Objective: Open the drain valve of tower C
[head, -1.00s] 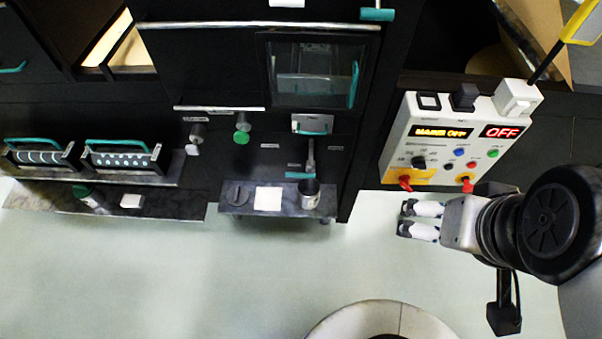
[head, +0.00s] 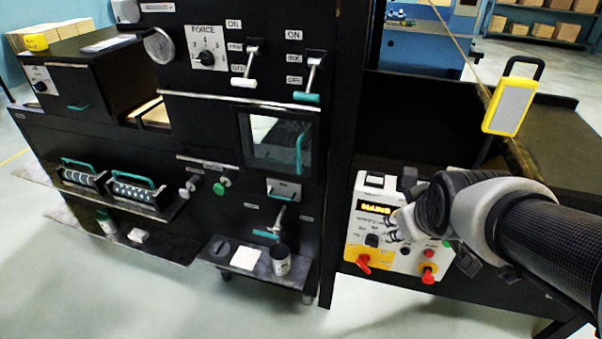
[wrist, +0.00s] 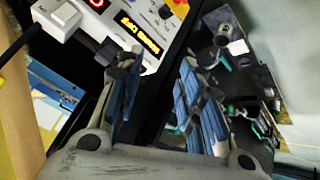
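The black machine (head: 260,215) has a small lever with a teal handle (head: 266,234) low on its front, above a dark cup (head: 281,260) on a small shelf. Its label is too small to read, so I cannot tell whether it is tower C's drain valve. A green knob (head: 219,188) and a grey knob (head: 187,192) sit further left. My gripper (head: 393,228) is in front of the white control panel, well right of the lever. In the wrist view my gripper (wrist: 165,100) has its fingers apart and nothing between them.
The control panel (head: 352,248), with red knobs and a lit display, is close behind my gripper. A yellow-framed lamp-like panel (head: 510,105) stands at the right. A white square (head: 246,258) lies on the small shelf (head: 222,258). The pale floor in front is open.

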